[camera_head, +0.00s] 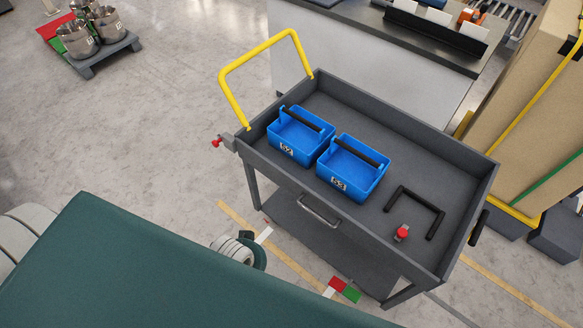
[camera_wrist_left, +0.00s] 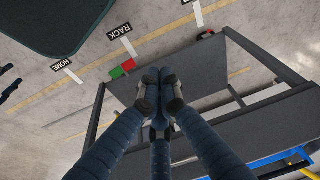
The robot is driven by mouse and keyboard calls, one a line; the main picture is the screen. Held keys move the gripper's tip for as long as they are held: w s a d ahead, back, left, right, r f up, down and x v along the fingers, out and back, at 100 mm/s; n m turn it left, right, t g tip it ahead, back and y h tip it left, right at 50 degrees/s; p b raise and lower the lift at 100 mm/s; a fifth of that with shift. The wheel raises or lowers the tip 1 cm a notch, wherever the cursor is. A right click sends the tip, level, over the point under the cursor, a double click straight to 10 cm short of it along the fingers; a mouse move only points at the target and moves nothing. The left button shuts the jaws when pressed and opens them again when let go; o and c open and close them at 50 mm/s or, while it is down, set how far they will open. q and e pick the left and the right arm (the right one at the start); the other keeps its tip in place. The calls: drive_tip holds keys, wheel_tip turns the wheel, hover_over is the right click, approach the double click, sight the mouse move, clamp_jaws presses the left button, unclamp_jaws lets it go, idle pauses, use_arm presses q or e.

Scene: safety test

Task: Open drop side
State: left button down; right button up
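A dark grey cart (camera_head: 400,120) has raised sides around its top tray. Its near long side is upright and carries a silver bar handle (camera_head: 320,211). A latch with a red knob (camera_head: 215,143) sits at the cart's left corner, and another red knob (camera_head: 402,233) shows near the right end of the near side. My left gripper (camera_head: 258,247) is below and in front of that side, apart from the handle. In the left wrist view its fingers (camera_wrist_left: 160,88) are together with nothing visible between them. Dark finger-like shapes (camera_wrist_left: 10,90) show at that view's left edge; I cannot tell if they are my right gripper.
Two blue bins (camera_head: 300,134) (camera_head: 352,168) and a black U-shaped bar (camera_head: 416,203) are in the tray. A yellow push handle (camera_head: 262,48) rises at the cart's left end. Cardboard boxes (camera_head: 530,110) stand close on the right. The floor at left is open.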

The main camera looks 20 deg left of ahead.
use_arm(q)
drive_tip(key=w+d+r+m+t+h, duration=0.1)
drive_tip(key=w+d+r, duration=0.1)
drive_tip(key=w+r, duration=0.35)
drive_tip(key=w+d+r+t, duration=0.1)
drive_tip(key=w+r, duration=0.2)
drive_tip(key=r, duration=0.6)
drive_tip(key=w+a+r+t+h, duration=0.1)
drive_tip(key=w+a, duration=0.2)
drive_tip(key=w, duration=0.6)
drive_tip(key=w+a+t, duration=0.2)
drive_tip(key=w+a, duration=0.1)
drive_tip(key=w, duration=0.7)
drive_tip(key=s+d+x, duration=0.1)
drive_tip(key=x, duration=0.9)
drive_tip(key=shift+m, duration=0.3)
drive_tip(key=s+p, duration=0.1)
drive_tip(key=s, duration=0.1)
drive_tip(key=s+a+p, duration=0.1)
drive_tip(key=s, duration=0.1)
drive_tip(key=shift+a+r, duration=0.1)
drive_tip(key=shift+a, duration=0.15)
use_arm(e)
drive_tip(key=r, duration=0.1)
drive_tip(key=a+r, duration=0.1)
drive_tip(key=shift+w+r, duration=0.1)
drive_tip(key=shift+r, duration=0.2)
